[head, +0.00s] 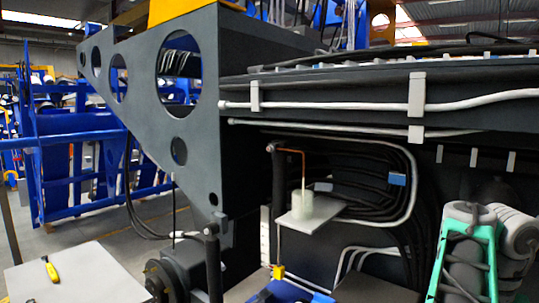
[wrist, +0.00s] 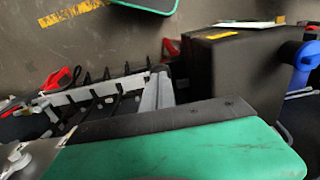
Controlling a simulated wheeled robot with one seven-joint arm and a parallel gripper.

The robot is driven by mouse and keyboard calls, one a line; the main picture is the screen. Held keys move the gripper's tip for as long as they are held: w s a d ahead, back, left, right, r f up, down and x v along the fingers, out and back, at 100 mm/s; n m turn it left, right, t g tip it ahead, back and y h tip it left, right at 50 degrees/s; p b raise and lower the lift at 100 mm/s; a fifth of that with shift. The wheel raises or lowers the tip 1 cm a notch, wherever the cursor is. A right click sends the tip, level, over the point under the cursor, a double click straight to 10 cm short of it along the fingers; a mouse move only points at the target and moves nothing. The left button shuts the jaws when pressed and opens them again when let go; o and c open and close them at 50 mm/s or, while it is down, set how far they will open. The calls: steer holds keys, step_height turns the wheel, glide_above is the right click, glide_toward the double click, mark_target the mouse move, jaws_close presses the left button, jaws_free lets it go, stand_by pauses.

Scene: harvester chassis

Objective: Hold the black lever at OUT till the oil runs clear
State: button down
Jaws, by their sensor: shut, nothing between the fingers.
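A black upright lever (head: 212,262) with a grey-black top stands left of centre in the head view, in front of the chassis. I cannot read any OUT mark. A bent copper tube (head: 290,151) points down, with a pale line below it entering a cloudy, whitish clear-walled jar (head: 318,205) on a small light shelf (head: 300,220). Whether the oil is clear is too small to tell. My gripper (wrist: 158,76) shows as two grey fingers, shut and empty, beyond a green and black housing in the wrist view. It is away from the lever; the head view does not show its fingers.
The dark chassis (head: 300,85) overhangs the jar, with black hoses and white pipes behind. A light table with a yellow-handled tool (head: 50,268) stands at lower left. The wrist view shows a black case (wrist: 235,70) and a red clip (wrist: 58,78).

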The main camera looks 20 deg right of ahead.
steer(key=shift+f+b, duration=0.4)
steer(key=shift+f, duration=0.25)
stand_by(1.5)
step_height(320, 180, up, 8)
steer(key=p, duration=0.7)
steer(key=shift+f, duration=0.15)
